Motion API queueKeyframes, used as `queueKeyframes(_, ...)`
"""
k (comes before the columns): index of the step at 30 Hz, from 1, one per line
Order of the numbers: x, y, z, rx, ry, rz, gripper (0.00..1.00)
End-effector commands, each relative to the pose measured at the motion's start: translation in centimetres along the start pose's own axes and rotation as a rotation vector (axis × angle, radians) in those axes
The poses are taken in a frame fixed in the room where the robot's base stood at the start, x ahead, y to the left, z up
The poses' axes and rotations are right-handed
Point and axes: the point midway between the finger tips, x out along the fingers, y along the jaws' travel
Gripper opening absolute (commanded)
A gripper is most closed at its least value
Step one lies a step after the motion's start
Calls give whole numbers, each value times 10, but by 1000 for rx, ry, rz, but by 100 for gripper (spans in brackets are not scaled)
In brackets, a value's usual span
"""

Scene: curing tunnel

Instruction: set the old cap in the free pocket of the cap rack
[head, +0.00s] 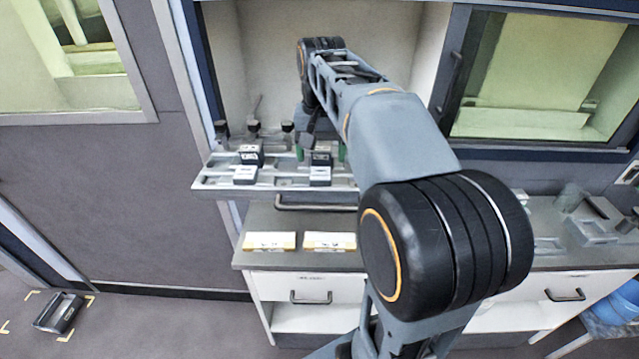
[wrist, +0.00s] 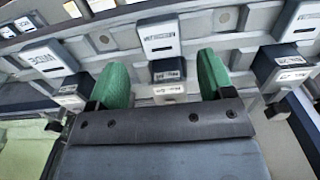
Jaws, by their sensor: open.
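My gripper (wrist: 163,75) is open, its two green fingers wide apart. In the wrist view a dark block with a white label (wrist: 167,69) lies between the fingers, with a larger white-faced block (wrist: 158,36) just beyond it. I cannot tell whether the fingers touch either one. In the head view my gripper (head: 320,152) is over a light grey rack-like ledge (head: 275,181) carrying blocks in dark-and-white pairs. One pair (head: 246,165) stands left of the gripper. I cannot tell which block is the old cap, and no free pocket is clearly visible; my arm hides the ledge's right part.
Small dark-topped fittings (head: 254,129) stand behind the ledge. Two yellow-white boxes (head: 269,241) (head: 329,242) lie on the grey counter (head: 300,220) below. Grey containers (head: 592,231) stand at the right. A black tray (head: 60,313) lies on the floor between yellow corner marks.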

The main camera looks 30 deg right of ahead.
Motion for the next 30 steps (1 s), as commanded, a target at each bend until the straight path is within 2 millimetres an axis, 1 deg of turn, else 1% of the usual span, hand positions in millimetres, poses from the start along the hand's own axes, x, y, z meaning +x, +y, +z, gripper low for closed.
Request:
queueKeyframes(1,15,0,0,-1,0,0,74)
queueKeyframes(3,25,-1,0,-2,0,0,74)
queueKeyframes(10,48,-2,0,-4,1,0,74)
queueKeyframes(15,53,-2,0,-5,1,0,74)
queueKeyframes(23,52,-2,0,-5,1,0,74)
queueKeyframes(30,52,-2,0,-5,1,0,62)
